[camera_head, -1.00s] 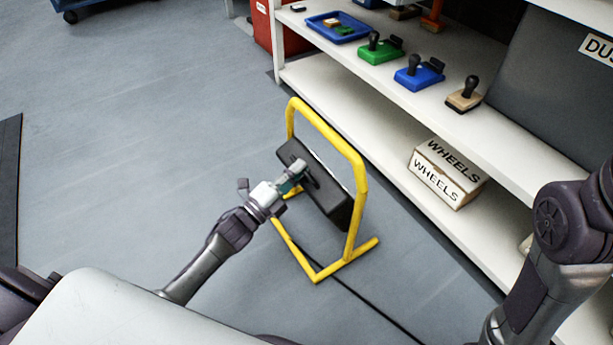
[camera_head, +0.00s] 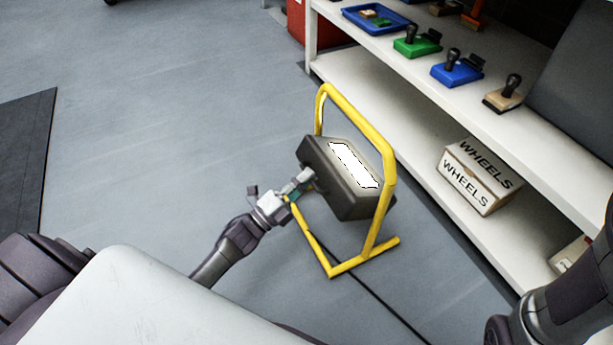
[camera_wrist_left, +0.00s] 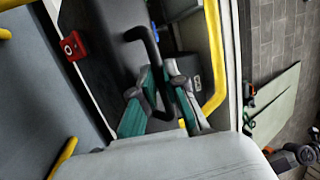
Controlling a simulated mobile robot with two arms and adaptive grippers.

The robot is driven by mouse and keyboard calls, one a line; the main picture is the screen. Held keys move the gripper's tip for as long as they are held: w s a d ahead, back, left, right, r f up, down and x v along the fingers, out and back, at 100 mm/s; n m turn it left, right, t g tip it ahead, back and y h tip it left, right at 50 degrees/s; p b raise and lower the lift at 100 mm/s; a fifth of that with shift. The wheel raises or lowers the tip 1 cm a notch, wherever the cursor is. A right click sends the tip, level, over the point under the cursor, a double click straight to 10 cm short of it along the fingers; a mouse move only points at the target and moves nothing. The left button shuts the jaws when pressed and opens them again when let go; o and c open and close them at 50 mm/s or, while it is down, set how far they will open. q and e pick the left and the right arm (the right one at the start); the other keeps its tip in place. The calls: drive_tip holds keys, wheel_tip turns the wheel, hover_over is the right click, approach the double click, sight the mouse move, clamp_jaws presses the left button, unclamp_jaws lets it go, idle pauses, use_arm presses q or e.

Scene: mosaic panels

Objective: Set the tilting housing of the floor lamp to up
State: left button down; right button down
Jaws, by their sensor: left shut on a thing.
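The floor lamp has a yellow tube frame (camera_head: 373,133) standing on the floor. Its dark tilting housing (camera_head: 345,196) hangs in the frame, with the bright white lamp face (camera_head: 355,165) turned upward and toward the shelf. My left gripper (camera_head: 301,183) is at the housing's near left side. In the left wrist view, its green-padded fingers (camera_wrist_left: 160,95) are shut on the black handle (camera_wrist_left: 148,48) on the back of the housing. My right gripper is out of view; only my right arm shows at lower right.
A white shelf (camera_head: 420,107) stands close behind and right of the lamp, holding stamps, a blue tray (camera_head: 377,20) and wheels boxes (camera_head: 480,178). A black cable (camera_head: 385,303) runs along the floor. The floor to the left is clear up to a dark mat (camera_head: 25,140).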

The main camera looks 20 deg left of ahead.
use_arm(q)
drive_tip(key=shift+d+f, duration=0.2)
drive_tip(key=shift+f, duration=0.35)
drive_tip(key=c, duration=1.5)
unclamp_jaws()
drive_tip(key=shift+d, duration=0.1)
drive_tip(key=v, duration=1.1)
drive_tip(key=shift+s+a+r, duration=0.1)
drive_tip(key=shift+s+a, duration=0.2)
drive_tip(key=shift+s, duration=0.05)
